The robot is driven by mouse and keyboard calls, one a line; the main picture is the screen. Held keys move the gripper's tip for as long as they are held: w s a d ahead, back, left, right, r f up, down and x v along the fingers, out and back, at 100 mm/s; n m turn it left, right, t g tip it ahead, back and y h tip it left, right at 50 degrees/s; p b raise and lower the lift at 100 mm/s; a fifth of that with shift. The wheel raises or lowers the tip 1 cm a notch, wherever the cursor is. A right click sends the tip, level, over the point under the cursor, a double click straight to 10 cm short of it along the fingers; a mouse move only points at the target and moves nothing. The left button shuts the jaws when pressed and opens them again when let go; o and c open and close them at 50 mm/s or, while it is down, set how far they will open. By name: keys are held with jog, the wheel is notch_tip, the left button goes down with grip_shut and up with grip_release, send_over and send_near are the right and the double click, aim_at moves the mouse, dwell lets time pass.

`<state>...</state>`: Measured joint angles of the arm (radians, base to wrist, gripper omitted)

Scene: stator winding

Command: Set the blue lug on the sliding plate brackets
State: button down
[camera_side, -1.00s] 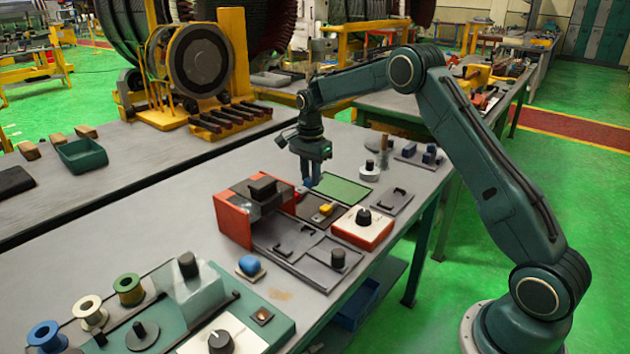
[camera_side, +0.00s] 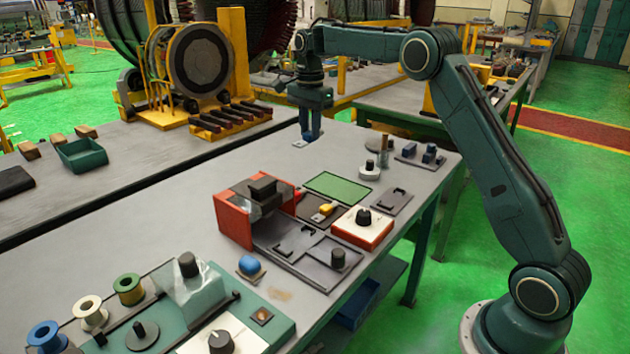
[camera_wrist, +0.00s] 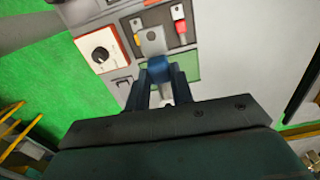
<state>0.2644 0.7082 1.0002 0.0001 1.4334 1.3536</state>
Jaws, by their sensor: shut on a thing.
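My gripper (camera_side: 310,136) is shut on the blue lug, in the air over the far part of the bench. In the wrist view the lug's blue barrel (camera_wrist: 160,70) sits between the fingertips, and its flat grey tongue with a hole (camera_wrist: 152,41) points away from me. The fingers hide part of the barrel. In the side view a small light piece of the tongue (camera_side: 299,144) shows under the fingers. A grey plate with dark brackets (camera_side: 300,240) lies before the red-sided press (camera_side: 236,220), well apart from the lug; I cannot tell whether these are the sliding plate brackets.
A green mat (camera_side: 340,188) lies behind a dark pad with a yellow piece (camera_side: 325,209). The red box with a black knob (camera_side: 361,229) stands to the right. The bench left of the press is clear.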

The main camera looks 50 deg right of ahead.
aim_at(310, 133)
dwell(0.5)
jog(key=shift+r, duration=2.35)
jog(key=shift+a+r, duration=0.15)
jog(key=shift+r, duration=0.05)
jog(key=shift+s+a+r, duration=0.1)
jog(key=shift+s+a, duration=0.15)
jog(key=shift+a, duration=0.45)
jog(key=shift+s+a, duration=0.2)
jog(key=shift+a, duration=0.5)
jog(key=s+a, duration=0.7)
jog(key=a, duration=0.5)
notch_tip(310, 133, down, 17)
jog(key=shift+d+r+n, duration=0.15)
jog(key=shift+n, duration=0.15)
jog(key=shift+f, duration=0.2)
jog(key=shift+f, duration=1.8)
